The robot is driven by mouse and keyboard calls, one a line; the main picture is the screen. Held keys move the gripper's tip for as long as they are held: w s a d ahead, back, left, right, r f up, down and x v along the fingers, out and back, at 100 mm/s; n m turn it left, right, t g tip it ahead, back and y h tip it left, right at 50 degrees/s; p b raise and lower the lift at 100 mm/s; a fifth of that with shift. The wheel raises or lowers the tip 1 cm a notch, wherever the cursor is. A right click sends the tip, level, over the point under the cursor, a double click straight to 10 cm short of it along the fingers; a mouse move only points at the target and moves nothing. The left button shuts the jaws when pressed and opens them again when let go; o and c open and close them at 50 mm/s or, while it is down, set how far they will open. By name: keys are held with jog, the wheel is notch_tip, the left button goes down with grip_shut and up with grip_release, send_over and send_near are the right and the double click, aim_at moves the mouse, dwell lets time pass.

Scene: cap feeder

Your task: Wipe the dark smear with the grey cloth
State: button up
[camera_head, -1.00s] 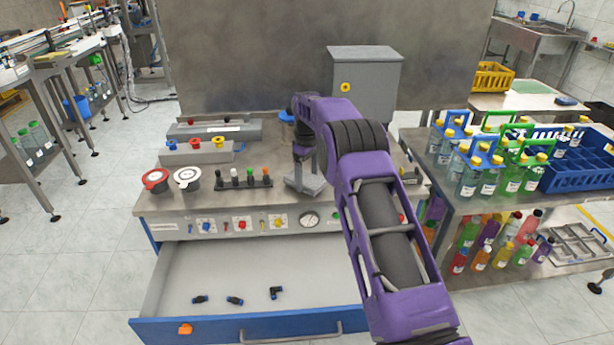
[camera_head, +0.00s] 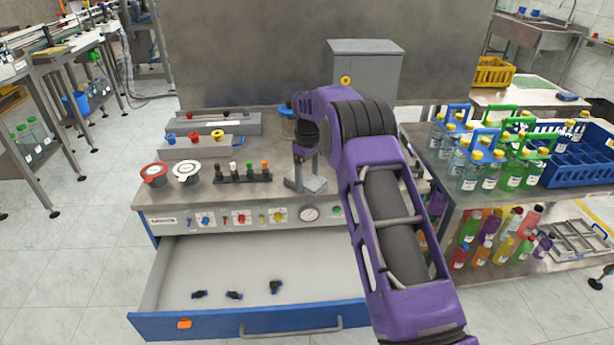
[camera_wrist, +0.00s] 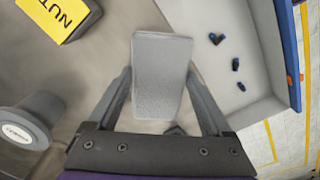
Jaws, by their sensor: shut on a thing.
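The grey cloth (camera_wrist: 160,80) is a pale, block-shaped pad in the wrist view. My gripper (camera_wrist: 158,105) is shut on it, with one finger on each side. In the head view my gripper (camera_head: 304,160) is over the bench top, right of the row of small coloured knobs, with the cloth at its lower end. I cannot tell whether the cloth touches the bench. I cannot make out the dark smear in either view; the cloth, gripper or arm may hide it.
An open drawer (camera_head: 250,323) with several small dark-blue fittings juts out below the bench. Red-rimmed (camera_head: 153,170) and white-lidded (camera_head: 185,167) cups stand on the bench at left. A yellow label (camera_wrist: 58,14) is at the wrist view's upper left. A grey box (camera_head: 366,75) stands behind.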

jog(key=s+b, duration=0.2)
jog(key=s, duration=0.6)
jog(key=shift+s, duration=0.3)
dwell(0.4)
notch_tip(320, 180, up, 6)
jog(key=p, duration=0.4)
dwell(0.3)
jog(key=shift+r, duration=0.15)
notch_tip(320, 180, up, 3)
jog(key=shift+f+p, duration=0.1)
jog(key=shift+p, duration=0.25)
